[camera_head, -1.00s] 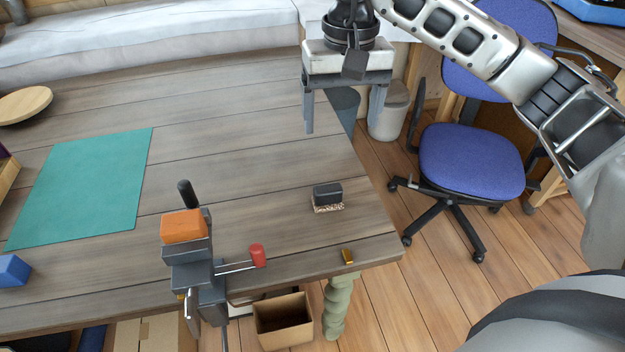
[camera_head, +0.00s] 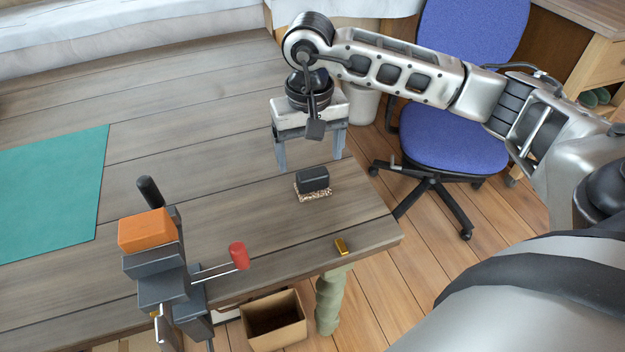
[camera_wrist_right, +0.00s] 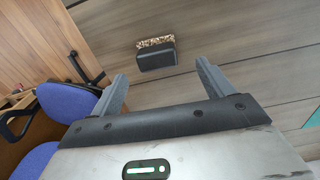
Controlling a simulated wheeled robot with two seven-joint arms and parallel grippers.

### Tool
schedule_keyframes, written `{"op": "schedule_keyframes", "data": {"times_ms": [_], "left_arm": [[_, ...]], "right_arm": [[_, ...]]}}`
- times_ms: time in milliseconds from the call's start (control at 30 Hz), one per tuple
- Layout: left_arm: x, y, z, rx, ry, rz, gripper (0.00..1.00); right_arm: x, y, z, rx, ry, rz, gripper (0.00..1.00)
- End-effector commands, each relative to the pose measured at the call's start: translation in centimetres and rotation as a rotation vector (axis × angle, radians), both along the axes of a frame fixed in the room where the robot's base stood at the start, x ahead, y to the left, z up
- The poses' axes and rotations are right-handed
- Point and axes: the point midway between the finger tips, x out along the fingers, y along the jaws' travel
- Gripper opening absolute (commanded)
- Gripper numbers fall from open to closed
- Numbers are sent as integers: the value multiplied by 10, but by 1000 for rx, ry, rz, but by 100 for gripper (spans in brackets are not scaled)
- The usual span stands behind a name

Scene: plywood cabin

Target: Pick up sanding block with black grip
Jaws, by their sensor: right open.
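The sanding block with the black grip (camera_head: 313,181) lies on the wooden table (camera_head: 215,180) near its right end. Its speckled, grainy base shows under the grip. My right gripper (camera_head: 311,163) is open and empty, just behind and above the block, with its fingers pointing down. In the right wrist view the block (camera_wrist_right: 156,54) lies ahead of the open fingers (camera_wrist_right: 160,84), roughly midway between them and apart from both. My left gripper is not in view.
A vise (camera_head: 165,275) with an orange block (camera_head: 146,230) on top and a red-knobbed handle stands at the table's front edge. A blue chair (camera_head: 455,137) stands beyond the table. Table around the block is clear.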

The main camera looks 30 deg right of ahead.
Motion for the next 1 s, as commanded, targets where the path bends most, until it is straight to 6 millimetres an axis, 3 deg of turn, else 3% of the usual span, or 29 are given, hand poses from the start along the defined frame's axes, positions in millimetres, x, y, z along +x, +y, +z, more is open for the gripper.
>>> {"op": "schedule_keyframes", "data": {"times_ms": [167, 500, 767, 800, 967, 1000], "left_arm": [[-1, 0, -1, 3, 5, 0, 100], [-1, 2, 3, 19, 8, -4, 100], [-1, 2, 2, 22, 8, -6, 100], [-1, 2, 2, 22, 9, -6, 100], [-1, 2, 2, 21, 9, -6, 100], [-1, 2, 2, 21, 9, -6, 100]], "right_arm": [[-1, 0, -11, 1, 2, 0, 80], [-3, -4, -55, 2, 3, 0, 80], [-2, -4, -60, 1, 0, 1, 80], [-2, -4, -60, 1, 0, 1, 77], [-2, -4, -59, 1, 0, 0, 33], [-2, -4, -59, 1, 0, 0, 30]]}}
